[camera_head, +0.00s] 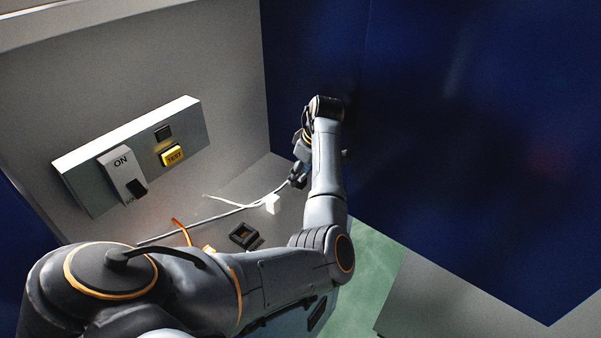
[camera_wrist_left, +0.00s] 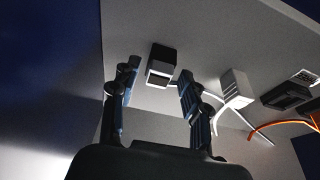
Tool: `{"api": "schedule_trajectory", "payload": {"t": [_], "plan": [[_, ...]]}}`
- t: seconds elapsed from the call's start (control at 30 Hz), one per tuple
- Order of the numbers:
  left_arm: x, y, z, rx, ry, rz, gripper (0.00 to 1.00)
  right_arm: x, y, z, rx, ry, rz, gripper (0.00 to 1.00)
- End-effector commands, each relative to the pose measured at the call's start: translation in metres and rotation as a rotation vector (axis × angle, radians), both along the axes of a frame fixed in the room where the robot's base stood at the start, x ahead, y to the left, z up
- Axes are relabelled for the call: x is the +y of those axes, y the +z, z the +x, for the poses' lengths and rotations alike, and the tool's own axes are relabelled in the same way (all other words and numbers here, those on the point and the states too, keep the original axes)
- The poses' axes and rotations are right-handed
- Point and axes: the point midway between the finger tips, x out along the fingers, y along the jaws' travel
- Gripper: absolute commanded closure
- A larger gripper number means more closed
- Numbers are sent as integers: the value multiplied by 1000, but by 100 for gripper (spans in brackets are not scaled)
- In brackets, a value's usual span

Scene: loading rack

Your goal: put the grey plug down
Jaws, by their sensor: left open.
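In the wrist view a grey plug (camera_wrist_left: 160,72) with a dark top face lies on the grey surface, just beyond and between the fingertips. My left gripper (camera_wrist_left: 158,82) is open, with a finger on each side of the plug; I cannot tell whether either finger touches it. In the head view my left gripper (camera_head: 297,178) is low over the rack floor, beside the blue wall. A grey cable (camera_head: 220,215) runs along the floor to it, and the plug itself is mostly hidden there. My right gripper is not in view.
A white plug (camera_head: 271,204) with a white cable lies nearby. A black socket-like block (camera_head: 245,236) and an orange cable (camera_head: 181,231) are closer to my arm. A panel (camera_head: 90,180) with an ON switch and a yellow TEST button (camera_head: 172,156) is on the back wall.

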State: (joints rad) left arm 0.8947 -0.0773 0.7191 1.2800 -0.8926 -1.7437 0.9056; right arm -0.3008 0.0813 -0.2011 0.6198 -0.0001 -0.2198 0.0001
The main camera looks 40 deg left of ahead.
Motion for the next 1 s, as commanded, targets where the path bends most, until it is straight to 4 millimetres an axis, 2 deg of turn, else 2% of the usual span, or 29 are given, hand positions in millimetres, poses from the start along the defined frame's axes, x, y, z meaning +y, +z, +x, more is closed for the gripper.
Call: {"api": "schedule_trajectory", "payload": {"t": [0.17, 0.5, 0.7, 1.0], "plan": [[-3, 10, 1, -2, 0, 1, 54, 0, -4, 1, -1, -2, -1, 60], [-24, 76, 4, -5, -1, 2, 54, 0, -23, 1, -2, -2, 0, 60], [-34, 107, 5, -3, -2, 0, 54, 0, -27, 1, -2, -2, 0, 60], [-37, 118, 4, 1, -1, 0, 54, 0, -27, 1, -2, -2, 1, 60]]}}
